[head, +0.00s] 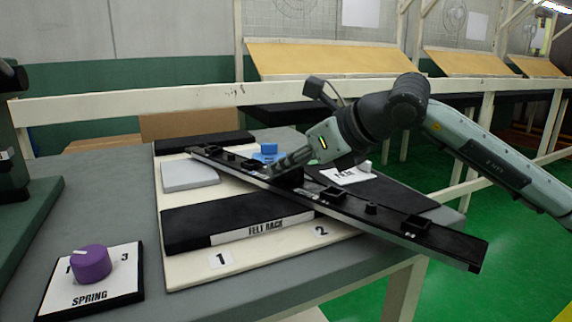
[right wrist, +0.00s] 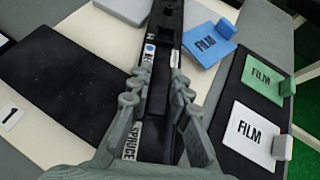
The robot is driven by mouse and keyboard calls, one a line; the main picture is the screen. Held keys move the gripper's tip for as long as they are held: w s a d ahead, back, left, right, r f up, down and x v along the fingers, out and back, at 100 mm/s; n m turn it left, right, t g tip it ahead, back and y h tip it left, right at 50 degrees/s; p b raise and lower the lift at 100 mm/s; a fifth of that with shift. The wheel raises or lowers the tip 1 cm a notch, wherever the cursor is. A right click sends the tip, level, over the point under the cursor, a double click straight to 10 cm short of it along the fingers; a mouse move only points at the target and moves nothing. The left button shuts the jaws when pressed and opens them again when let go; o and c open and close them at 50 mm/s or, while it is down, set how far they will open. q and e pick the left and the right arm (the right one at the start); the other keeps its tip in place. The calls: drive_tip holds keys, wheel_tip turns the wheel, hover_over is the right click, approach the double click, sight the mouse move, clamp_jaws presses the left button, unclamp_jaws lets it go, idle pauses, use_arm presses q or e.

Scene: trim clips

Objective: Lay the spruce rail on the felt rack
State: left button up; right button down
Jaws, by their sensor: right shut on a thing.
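The spruce rail (head: 400,230) is a long black strip with several small square sockets and pegs along its top. My right gripper (head: 275,172) is shut on it nearer its far left end. In the right wrist view the rail (right wrist: 162,60) runs between the fingers (right wrist: 155,95), with a "SPRUCE" label beside them. The rail slants over the boards, its near right end out past the table edge. The felt rack (head: 190,228) is a black padded block with a white label, in front of the rail; whether they touch I cannot tell. My left gripper does not show.
A purple knob (head: 91,263) on a "SPRING" plate stands at the front left. A grey pad (head: 188,175) lies behind the felt rack. Blue (right wrist: 208,44), green (right wrist: 262,76) and white (right wrist: 250,132) "FILM" pieces lie right of the rail in the wrist view.

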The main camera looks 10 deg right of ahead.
drive_tip(key=c, duration=1.4)
unclamp_jaws()
drive_tip(key=shift+f, duration=0.1)
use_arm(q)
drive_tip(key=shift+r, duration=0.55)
use_arm(e)
drive_tip(key=shift+r, duration=0.2)
drive_tip(key=v, duration=0.2)
drive_tip(key=shift+s+d+r, duration=0.15)
drive_tip(key=shift+s+d, duration=0.1)
drive_tip(key=v, duration=0.8)
drive_tip(key=shift+b, duration=0.4)
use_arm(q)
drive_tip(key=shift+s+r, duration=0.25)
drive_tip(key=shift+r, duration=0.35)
use_arm(e)
drive_tip(key=shift+s+d+r, duration=0.3)
drive_tip(key=shift+s+r, duration=0.05)
